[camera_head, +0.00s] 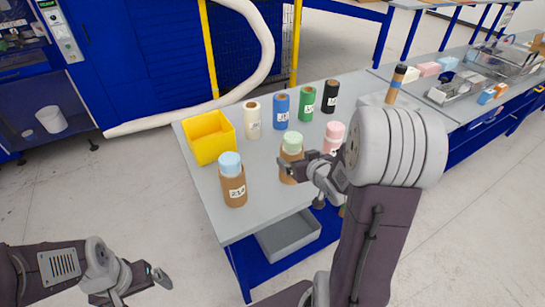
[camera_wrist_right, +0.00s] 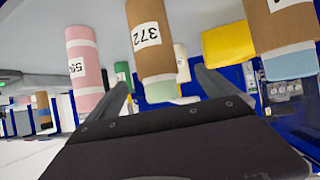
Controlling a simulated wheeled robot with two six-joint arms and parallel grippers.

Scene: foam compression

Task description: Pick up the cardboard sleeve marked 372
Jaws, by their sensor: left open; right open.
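The cardboard sleeve marked 372 (camera_head: 287,175) stands upright on the grey table with a pale green foam cylinder in its top. In the right wrist view the sleeve (camera_wrist_right: 152,50) appears upside down, its 372 label readable, ahead of and between the fingers. My right gripper (camera_head: 312,172) is open and empty, just right of the sleeve in the head view, hiding part of that side. I cannot tell whether it touches. My left gripper (camera_head: 142,284) is open and empty, low at the left, away from the table.
Another cardboard sleeve (camera_head: 235,190) with blue foam stands left of the 372 sleeve. A pink cylinder (camera_head: 333,136) stands behind my right gripper. White, blue, green and black cylinders (camera_head: 281,112) stand in a row behind. A yellow bin (camera_head: 210,137) is at the table's left corner.

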